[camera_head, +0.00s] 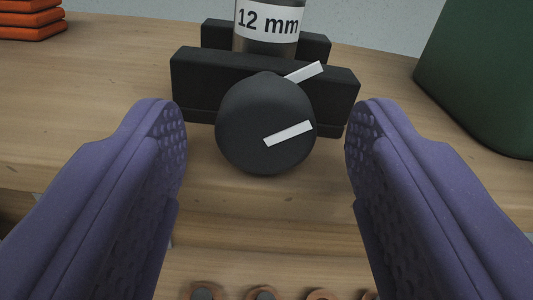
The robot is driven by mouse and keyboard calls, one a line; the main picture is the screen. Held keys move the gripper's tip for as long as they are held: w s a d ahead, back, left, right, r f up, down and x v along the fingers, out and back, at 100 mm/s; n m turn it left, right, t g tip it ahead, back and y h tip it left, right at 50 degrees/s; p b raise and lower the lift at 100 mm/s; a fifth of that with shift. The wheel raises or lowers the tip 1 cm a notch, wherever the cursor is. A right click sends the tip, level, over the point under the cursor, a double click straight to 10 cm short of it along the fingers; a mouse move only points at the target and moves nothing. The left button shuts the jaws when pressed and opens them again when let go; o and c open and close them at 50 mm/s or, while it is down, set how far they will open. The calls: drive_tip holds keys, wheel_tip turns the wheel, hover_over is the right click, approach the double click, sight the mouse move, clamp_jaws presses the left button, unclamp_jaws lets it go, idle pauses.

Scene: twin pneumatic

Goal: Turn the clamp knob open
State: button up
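The clamp knob (266,125) is a round black knob with a white bar marking on its face, tilted up to the right. It sits on the front of a black clamp block (205,85), and another white mark (304,72) shows on the block at the knob's upper right. A cylinder labelled "12 mm" (268,22) stands upright in the clamp. My gripper (266,130) is open, with one purple finger on each side of the knob. Gaps show between both fingers and the knob. The fingers appear empty.
The clamp is on a wooden surface (90,100). A dark green object (485,75) stands at the right. Orange stacked pieces (30,20) lie at the upper left. Several small round copper-coloured parts (263,293) show at the bottom edge, below the wooden front edge.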

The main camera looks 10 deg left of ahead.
drive_tip(key=v, duration=0.7)
drive_tip(key=shift+s+b, duration=0.35)
drive_tip(key=shift+d, duration=0.1)
